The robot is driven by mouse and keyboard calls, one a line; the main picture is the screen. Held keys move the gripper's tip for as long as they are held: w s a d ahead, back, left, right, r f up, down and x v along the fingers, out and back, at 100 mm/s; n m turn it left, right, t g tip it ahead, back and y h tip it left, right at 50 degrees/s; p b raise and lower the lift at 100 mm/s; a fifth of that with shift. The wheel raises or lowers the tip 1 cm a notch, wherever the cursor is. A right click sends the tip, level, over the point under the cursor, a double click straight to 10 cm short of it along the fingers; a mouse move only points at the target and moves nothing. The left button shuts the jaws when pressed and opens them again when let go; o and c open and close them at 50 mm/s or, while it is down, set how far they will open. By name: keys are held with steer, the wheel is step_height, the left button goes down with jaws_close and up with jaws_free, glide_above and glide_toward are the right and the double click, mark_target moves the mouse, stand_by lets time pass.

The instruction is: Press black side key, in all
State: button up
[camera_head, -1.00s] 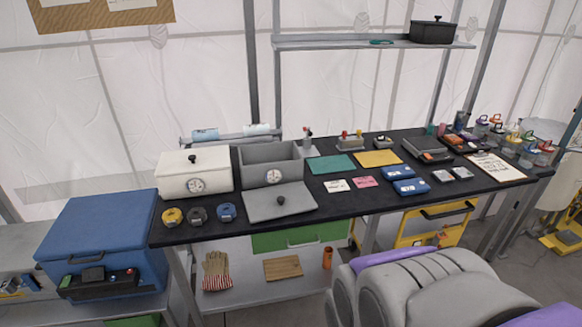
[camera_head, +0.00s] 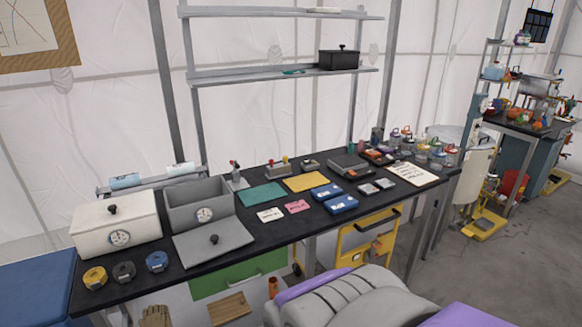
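I cannot make out a black side key on any object. On the black table (camera_head: 250,228) stand a few small devices that may bear keys: a grey block with a red-topped lever (camera_head: 237,180), a grey block with red and yellow knobs (camera_head: 278,170), a small grey block (camera_head: 309,166) and a flat grey device (camera_head: 349,167). Two blue cases (camera_head: 326,192) lie near the table's middle. Their small details are too fine to read. My gripper is not in view; only grey and purple parts of my own body show at the bottom.
A white box (camera_head: 115,222), an open grey box (camera_head: 198,205) and its lid (camera_head: 213,241) stand at the left. Tape rolls (camera_head: 124,271) lie before them. Free floor (camera_head: 510,265) shows at the right.

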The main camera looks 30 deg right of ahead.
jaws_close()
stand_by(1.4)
